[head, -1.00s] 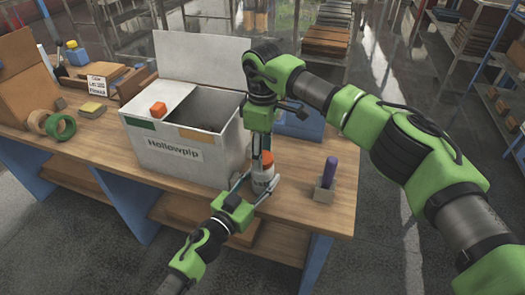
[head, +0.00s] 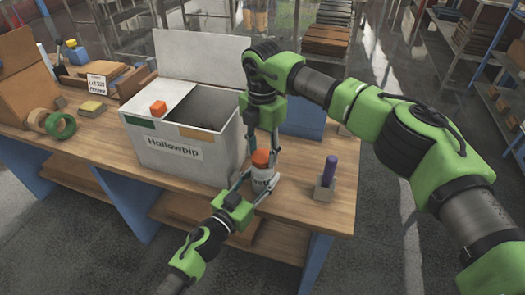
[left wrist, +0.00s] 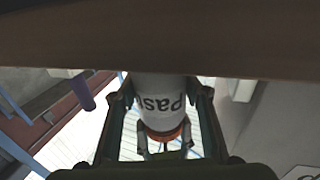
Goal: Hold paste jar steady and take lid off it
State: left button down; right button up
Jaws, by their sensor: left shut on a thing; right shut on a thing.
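The white paste jar (head: 264,183) stands upright near the table's front edge, right of the large white box. My left gripper (head: 259,188) comes in from the front and is shut around the jar's body. In the left wrist view the jar (left wrist: 160,95) appears upside down between the fingers, part of its lettering readable. The orange lid (head: 261,158) is at the top of the jar. My right gripper (head: 262,153) points down from above, shut on the lid with a finger on each side. The lid also shows in the left wrist view (left wrist: 164,134).
A small holder (head: 324,192) with a purple-handled tool (head: 329,168) stands to the right. Tape rolls (head: 58,124) lie at the far left.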

pick_arm(q)
jog(key=shift+f, duration=0.1)
pick_arm(e)
jog(key=n, duration=1.1)
jog(key=shift+n, duration=0.3)
jog(key=n, duration=0.3)
jog(key=shift+n, duration=0.4)
jog(key=n, duration=0.3)
jog(key=shift+n, duration=0.4)
jog(key=n, duration=0.5)
jog(key=shift+r+n, duration=0.1)
jog(key=shift+n, duration=0.2)
jog(key=n, duration=0.3)
jog(key=shift+n, duration=0.4)
jog(key=n, duration=0.3)
jog(key=shift+n, duration=0.3)
jog(key=n, duration=0.3)
jog(key=shift+n, duration=0.4)
jog(key=n, duration=0.4)
